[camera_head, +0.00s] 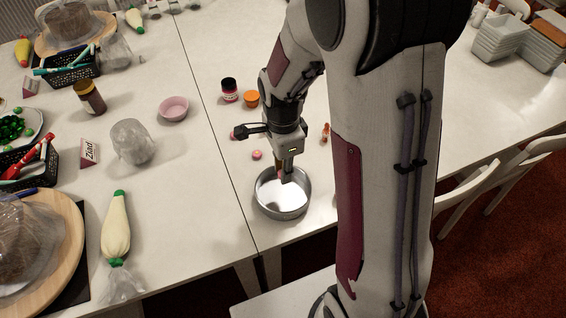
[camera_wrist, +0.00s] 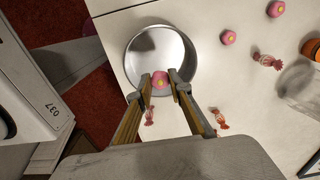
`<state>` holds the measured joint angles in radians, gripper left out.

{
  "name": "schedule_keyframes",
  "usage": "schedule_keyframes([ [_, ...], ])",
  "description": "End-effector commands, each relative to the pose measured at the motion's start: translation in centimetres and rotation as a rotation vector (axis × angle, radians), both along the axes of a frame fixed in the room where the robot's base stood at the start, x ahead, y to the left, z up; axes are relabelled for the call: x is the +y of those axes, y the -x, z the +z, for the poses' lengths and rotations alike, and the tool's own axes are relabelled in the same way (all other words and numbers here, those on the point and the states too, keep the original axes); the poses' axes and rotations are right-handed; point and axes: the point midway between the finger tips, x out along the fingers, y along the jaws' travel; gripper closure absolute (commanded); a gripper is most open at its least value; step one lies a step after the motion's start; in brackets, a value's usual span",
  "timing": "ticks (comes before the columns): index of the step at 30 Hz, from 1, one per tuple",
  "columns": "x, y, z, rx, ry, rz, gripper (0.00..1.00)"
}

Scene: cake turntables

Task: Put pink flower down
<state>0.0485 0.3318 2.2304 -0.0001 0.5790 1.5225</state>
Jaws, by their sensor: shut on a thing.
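A pink flower with a yellow centre (camera_wrist: 159,79) is between the fingertips of my gripper (camera_wrist: 162,80). My gripper is shut on it, over the near part of a round metal pan (camera_wrist: 134,57). In the head view my gripper (camera_head: 283,176) points down into the same pan (camera_head: 262,199), and the flower is hard to make out there. I cannot tell whether the flower touches the pan floor. Two more pink flowers lie on the table in the wrist view, one nearer the pan (camera_wrist: 228,38) and one farther right (camera_wrist: 276,9).
Wrapped candies (camera_wrist: 266,60) lie near the pan. A dark red jar (camera_head: 229,90), an orange-lidded jar (camera_head: 251,98) and a pink bowl (camera_head: 173,108) stand behind. The pan is close to the table's front edge.

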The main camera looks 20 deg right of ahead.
Motion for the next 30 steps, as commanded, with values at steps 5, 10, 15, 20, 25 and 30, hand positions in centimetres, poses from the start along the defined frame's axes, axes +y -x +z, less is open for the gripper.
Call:
schedule_keyframes([
  [5,0.0,0.1,-1.4,0.003,0.0,0.0,0.89],
  [10,0.0,0.1,-2.7,0.003,0.0,0.0,0.89],
  [15,0.0,0.1,-4.0,0.002,0.0,0.0,0.89],
  [20,0.0,0.1,-5.2,0.002,0.0,0.0,0.89],
  [25,0.0,0.0,-6.3,0.002,0.0,0.0,0.89],
  [30,0.0,0.0,-7.0,0.001,0.0,0.0,0.89],
])
